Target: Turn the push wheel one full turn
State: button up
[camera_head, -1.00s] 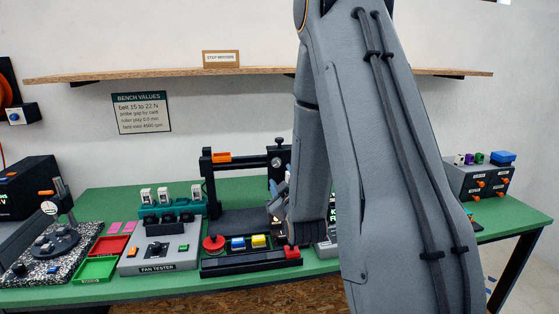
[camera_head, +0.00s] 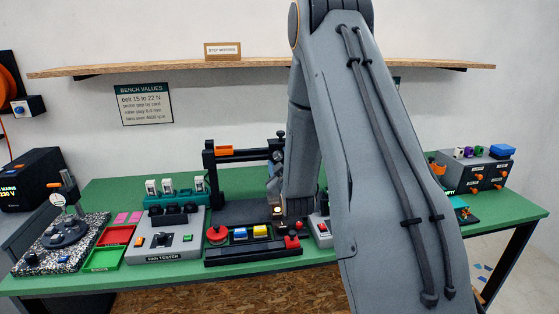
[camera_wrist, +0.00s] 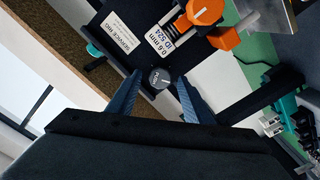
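The push wheel (camera_wrist: 160,78) is a small dark grey round knob with PUSH lettering and a white line, on the black printer body in the wrist view. My gripper (camera_wrist: 158,80) is open, with one blue-grey finger on each side of the wheel. Gaps show between the fingers and the wheel, so they seem not to touch it. In the head view my arm hides part of the printer, a black frame (camera_head: 208,172) on the bench; the wheel cannot be made out there.
An orange block and knob (camera_wrist: 206,14) sit close to the wheel, beside white labels (camera_wrist: 165,38). A grey fan tester (camera_head: 163,248) stands left of the printer, and a grey drawer box (camera_head: 477,173) stands far right. A wooden shelf (camera_head: 150,65) runs above the green bench (camera_head: 100,195).

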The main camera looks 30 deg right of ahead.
jog(key=c, duration=1)
jog(key=shift+m+b, duration=0.3)
jog(key=shift+m, duration=0.1)
jog(key=m+b, duration=0.3)
jog(key=m, duration=0.1)
jog(key=shift+f+b, duration=0.1)
jog(key=shift+b, duration=0.2)
jog(key=m+b, duration=0.3)
jog(key=m, duration=0.2)
jog(key=shift+m, duration=0.4)
jog(key=m+b, duration=0.2)
jog(key=m, duration=0.1)
jog(key=shift+m, duration=0.3)
jog(key=m+b, duration=0.2)
jog(key=m, duration=0.1)
jog(key=shift+m, duration=0.4)
jog(key=m+b, duration=0.2)
jog(key=m, duration=0.4)
jog(key=shift+b, duration=0.35)
jog(key=shift+m, duration=0.3)
